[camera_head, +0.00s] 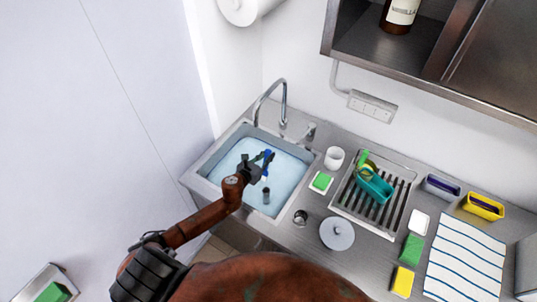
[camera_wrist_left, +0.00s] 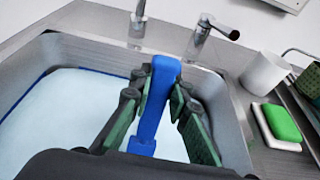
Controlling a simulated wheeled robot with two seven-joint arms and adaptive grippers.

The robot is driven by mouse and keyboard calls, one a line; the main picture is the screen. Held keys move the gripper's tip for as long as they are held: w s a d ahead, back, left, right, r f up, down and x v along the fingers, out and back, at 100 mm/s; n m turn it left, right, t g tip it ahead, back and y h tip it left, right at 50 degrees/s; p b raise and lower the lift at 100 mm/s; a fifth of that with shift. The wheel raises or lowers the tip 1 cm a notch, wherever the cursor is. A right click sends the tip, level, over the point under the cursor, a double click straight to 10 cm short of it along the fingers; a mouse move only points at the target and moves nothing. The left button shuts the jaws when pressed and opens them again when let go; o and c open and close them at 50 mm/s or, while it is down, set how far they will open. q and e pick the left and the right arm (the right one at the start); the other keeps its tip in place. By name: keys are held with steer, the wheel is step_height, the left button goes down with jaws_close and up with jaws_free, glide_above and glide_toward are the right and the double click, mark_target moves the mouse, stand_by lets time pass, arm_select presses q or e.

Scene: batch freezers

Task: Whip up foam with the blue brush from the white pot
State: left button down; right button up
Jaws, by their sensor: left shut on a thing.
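My left gripper (camera_head: 262,164) is over the sink (camera_head: 212,178), which holds pale bluish water. In the left wrist view its green-padded fingers (camera_wrist_left: 158,95) are shut on the blue brush (camera_wrist_left: 152,108). The brush's handle stands between the fingers and its lower end points down toward the water; whether the bristles touch it I cannot tell. The brush also shows small in the head view (camera_head: 267,155). The white pot (camera_head: 334,158) stands upright on the counter right of the sink, and in the left wrist view (camera_wrist_left: 265,73). My right gripper is not in view.
A faucet (camera_head: 283,100) rises behind the sink. A green sponge on a white dish (camera_head: 321,182) lies by the sink's right rim. A drying rack (camera_head: 395,199) with a teal container (camera_head: 374,187), a round grey lid (camera_head: 337,233) and a striped towel (camera_head: 465,262) are further right.

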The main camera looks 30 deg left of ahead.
arm_select(q)
steer(key=shift+s+f+b, duration=0.25)
steer(key=shift+f+b, duration=0.4)
steer(key=shift+f, duration=0.15)
steer(key=shift+s+f+b, duration=0.25)
steer(key=shift+f+b, duration=0.4)
steer(key=shift+f, duration=0.15)
steer(key=shift+s+f+b, duration=0.25)
steer(key=shift+f+b, duration=0.4)
steer(key=shift+f, duration=0.15)
steer(key=shift+w, duration=0.1)
